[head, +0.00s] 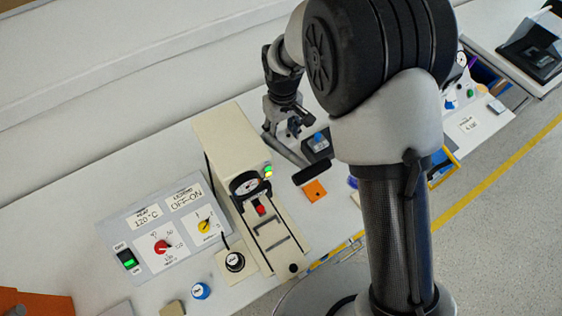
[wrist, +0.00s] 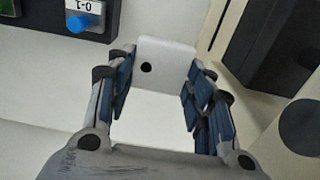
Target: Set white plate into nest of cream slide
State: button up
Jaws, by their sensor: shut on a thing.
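My gripper (wrist: 160,105) is shut on the white plate (wrist: 178,60), a flat piece with a dark round hole, held between the blue-padded fingers in the wrist view. In the head view my gripper (head: 290,122) is behind the cream machine, to the right of its body, and the plate cannot be made out there. The cream slide (head: 282,256) runs out of the machine's front, with dark bars across it and a black knob at its near end. My gripper is apart from the slide. The nest cannot be told clearly.
The cream machine (head: 222,140) has a gauge, a red button and a green lamp. An orange plate (head: 315,191) lies right of it. A dark box with a blue knob (head: 318,137) stands behind that. A control panel (head: 165,226) stands left. My arm covers much of the right side.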

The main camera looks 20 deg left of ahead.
aim_at(282, 165)
notch_tip(282, 165, down, 15)
jog(key=b, duration=0.3)
jog(key=shift+r, duration=0.1)
jog(key=shift+f+b, duration=0.2)
jog(key=shift+b, duration=0.15)
jog(key=o, duration=1.1)
jog(key=shift+c, duration=0.2)
jog(key=shift+r, duration=0.15)
notch_tip(282, 165, up, 12)
jog(key=p, duration=0.3)
jog(key=shift+p, duration=0.4)
